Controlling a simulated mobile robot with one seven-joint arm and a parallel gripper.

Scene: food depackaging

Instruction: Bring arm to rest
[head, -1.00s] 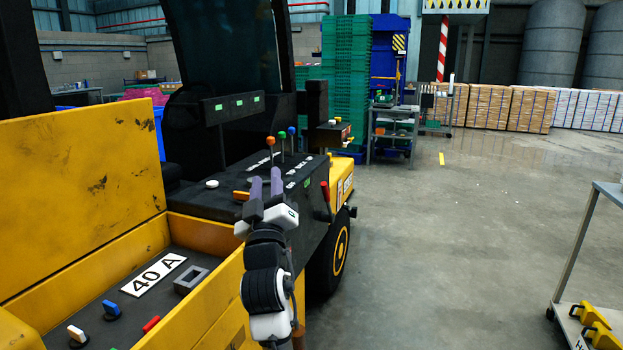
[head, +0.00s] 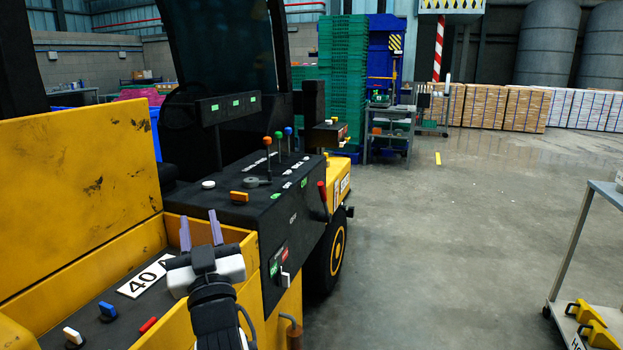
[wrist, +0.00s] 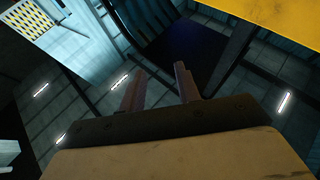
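My gripper (head: 199,222) is in the lower left middle of the head view, with its purple fingers pointing up. The fingers stand apart with nothing between them, so it is open and empty.
The yellow machine (head: 75,190) fills the left side. Its black console (head: 250,213) carries an orange-topped lever (head: 267,150), other levers and an orange switch (head: 239,197). A metal cart (head: 575,260) stands at the right edge. The grey floor (head: 430,240) between is clear.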

